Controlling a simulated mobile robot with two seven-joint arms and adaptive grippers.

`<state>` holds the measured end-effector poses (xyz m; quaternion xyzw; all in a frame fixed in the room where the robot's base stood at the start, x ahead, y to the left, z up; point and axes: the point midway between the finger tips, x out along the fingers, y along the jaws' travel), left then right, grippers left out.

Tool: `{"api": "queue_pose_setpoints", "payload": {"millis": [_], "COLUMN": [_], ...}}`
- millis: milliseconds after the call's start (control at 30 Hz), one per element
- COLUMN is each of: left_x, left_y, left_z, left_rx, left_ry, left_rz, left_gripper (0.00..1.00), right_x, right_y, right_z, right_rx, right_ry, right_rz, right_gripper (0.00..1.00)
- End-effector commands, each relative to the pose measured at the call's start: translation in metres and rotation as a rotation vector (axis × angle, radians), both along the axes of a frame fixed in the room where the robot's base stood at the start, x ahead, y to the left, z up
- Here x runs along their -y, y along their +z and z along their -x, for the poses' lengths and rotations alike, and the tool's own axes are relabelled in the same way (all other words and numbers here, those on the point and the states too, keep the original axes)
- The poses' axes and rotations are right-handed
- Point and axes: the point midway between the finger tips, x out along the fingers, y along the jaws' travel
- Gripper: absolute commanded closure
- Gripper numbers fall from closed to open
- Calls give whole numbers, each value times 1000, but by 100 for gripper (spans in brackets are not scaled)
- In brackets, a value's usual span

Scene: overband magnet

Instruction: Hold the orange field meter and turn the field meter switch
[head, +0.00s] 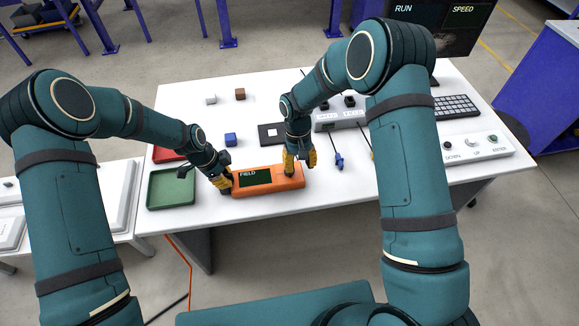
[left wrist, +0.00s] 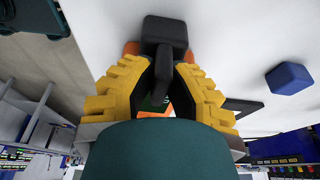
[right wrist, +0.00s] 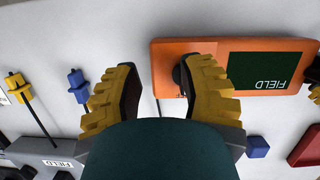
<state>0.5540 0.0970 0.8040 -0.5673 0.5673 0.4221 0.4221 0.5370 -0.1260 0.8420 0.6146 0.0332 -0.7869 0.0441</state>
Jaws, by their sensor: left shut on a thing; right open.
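The orange field meter (head: 279,182) lies on the white table, its dark green display reading FIELD. My left gripper (head: 222,181) is at the meter's left end. In the left wrist view its yellow fingers (left wrist: 160,78) are shut on a black handle (left wrist: 165,35) at that end. My right gripper (head: 296,162) is over the meter's right end, open. In the right wrist view a round black switch knob (right wrist: 180,74) on the meter sits close against the inner side of one finger, which partly hides it. The other finger (right wrist: 115,92) is off the meter, over the table.
A green tray (head: 171,189) and a red tray (head: 165,154) are left of the meter. A blue block (head: 230,139) stands behind it. A blue plug (head: 339,160) on a cable lies to the right. A button panel (head: 470,148) and keyboard (head: 456,106) are farther right.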

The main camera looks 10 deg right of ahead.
Motion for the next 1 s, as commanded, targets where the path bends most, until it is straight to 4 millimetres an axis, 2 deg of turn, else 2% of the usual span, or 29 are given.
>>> {"api": "queue_pose_setpoints", "payload": {"millis": [33,167,433,667,1000], "left_x": [0,0,0,0,0], "left_y": [0,0,0,0,0], "left_z": [0,0,0,0,0], "left_rx": [1,1,1,0,0], "left_ry": [0,0,0,0,0], "left_rz": [0,0,0,0,0], "left_gripper": [100,100,100,100,100], "right_x": [2,9,-25,-28,-29], "right_y": [13,43,43,31,-12], "right_z": [-13,-35,-47,-43,-27], "right_rx": [-7,-40,-101,-107,-108], "right_ry": [4,1,-116,-126,-126], "right_rz": [42,147,19,3,4], "right_gripper": [60,60,60,60,60]}}
